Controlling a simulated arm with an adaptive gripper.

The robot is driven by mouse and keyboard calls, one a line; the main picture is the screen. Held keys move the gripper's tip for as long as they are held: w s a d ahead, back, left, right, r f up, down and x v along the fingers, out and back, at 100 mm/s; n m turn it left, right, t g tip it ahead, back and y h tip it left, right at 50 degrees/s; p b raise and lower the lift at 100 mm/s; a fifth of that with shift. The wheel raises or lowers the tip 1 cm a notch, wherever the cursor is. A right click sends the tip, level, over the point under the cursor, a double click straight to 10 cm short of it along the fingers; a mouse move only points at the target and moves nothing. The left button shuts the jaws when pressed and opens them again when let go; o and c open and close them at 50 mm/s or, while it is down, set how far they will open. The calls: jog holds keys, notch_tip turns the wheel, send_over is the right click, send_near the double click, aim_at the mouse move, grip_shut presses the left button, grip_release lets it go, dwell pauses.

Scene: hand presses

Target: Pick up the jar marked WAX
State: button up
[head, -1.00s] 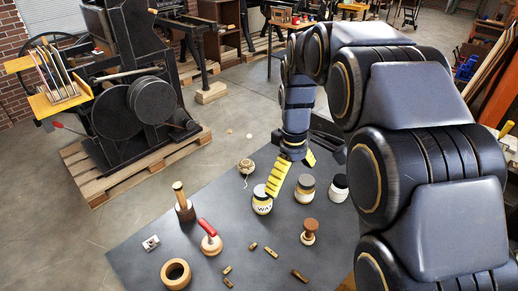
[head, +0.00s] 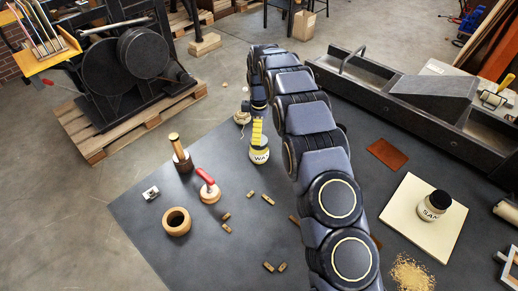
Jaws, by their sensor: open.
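The jar marked WAX (head: 260,157) stands upright on the dark grey table. It has a pale body, a yellow band and black letters, of which "WA" shows. My gripper (head: 257,133) is open, with a yellow finger at the top of the jar, overlapping it in the picture. The other finger is hidden, and I cannot tell whether either finger touches the jar. A second jar, with a black lid and letters reading "SAN" (head: 434,206), stands on a cream board (head: 410,231) at the right.
My arm covers the table's middle. A ball of twine (head: 242,118) sits just behind the WAX jar. Small wooden blocks lie in front. A long dark press bed (head: 400,95) lies back right.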

aim_at(259, 150)
notch_tip(259, 150, down, 5)
jog(key=c, duration=1.2)
jog(key=shift+r, duration=0.1)
